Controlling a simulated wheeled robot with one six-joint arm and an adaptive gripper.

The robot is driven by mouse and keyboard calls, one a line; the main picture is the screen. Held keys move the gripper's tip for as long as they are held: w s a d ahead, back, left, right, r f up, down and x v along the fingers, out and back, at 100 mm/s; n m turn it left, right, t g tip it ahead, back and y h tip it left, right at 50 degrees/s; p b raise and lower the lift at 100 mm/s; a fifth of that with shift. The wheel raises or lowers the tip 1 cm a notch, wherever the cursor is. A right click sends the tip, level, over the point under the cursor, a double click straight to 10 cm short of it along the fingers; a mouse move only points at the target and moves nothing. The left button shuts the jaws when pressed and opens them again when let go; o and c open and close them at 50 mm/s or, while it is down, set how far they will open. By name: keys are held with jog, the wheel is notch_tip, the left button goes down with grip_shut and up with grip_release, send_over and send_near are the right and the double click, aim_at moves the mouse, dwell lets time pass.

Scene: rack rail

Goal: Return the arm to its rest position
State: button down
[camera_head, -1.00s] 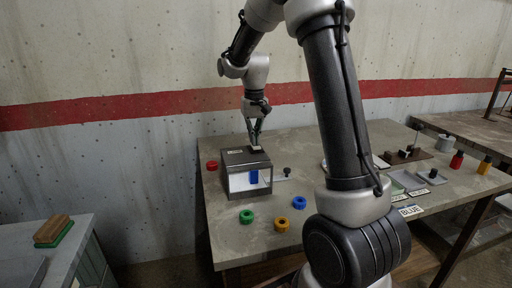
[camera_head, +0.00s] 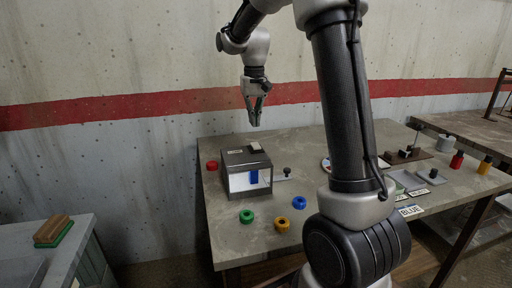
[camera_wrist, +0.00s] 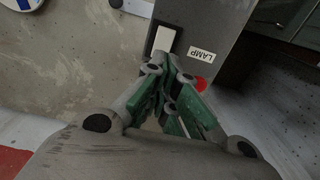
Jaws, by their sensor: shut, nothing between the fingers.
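My gripper (camera_head: 255,118) is shut and empty. It hangs in the air above the back of the table, pointing down, above a dark box. In the wrist view its fingers (camera_wrist: 172,110) are together, with green pads showing. The dark box (camera_head: 237,160) has a lit white front with a blue piece (camera_head: 254,177) in it. On its top is a pale rocker switch (camera_wrist: 164,38) beside a label reading LAMP (camera_wrist: 202,53). The gripper is apart from the switch.
Trays, a BLUE label (camera_head: 411,210) and bottles stand at right. A side cabinet with a brush (camera_head: 53,230) is at left. The wall is behind.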

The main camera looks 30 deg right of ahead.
dwell(0.4)
jog(key=shift+s+f+n, duration=0.15)
jog(key=shift+f+n, duration=0.15)
jog(key=shift+f, duration=0.05)
jog(key=shift+n, duration=0.3)
jog(key=s, duration=0.1)
jog(key=s+f, duration=0.1)
jog(key=s, duration=0.2)
jog(key=shift+s+f, duration=0.2)
jog(key=shift+f, duration=0.2)
jog(key=s+r+t, duration=0.2)
jog(key=s+r, duration=0.1)
jog(key=s, duration=1)
jog(key=s+r+n+t, duration=0.1)
jog(key=s+r+t, duration=0.1)
jog(key=s, duration=1)
jog(key=shift+s+a+r, duration=0.3)
jog(key=shift+s+r, duration=0.1)
jog(key=shift+r, duration=0.1)
jog(key=shift+a, duration=0.1)
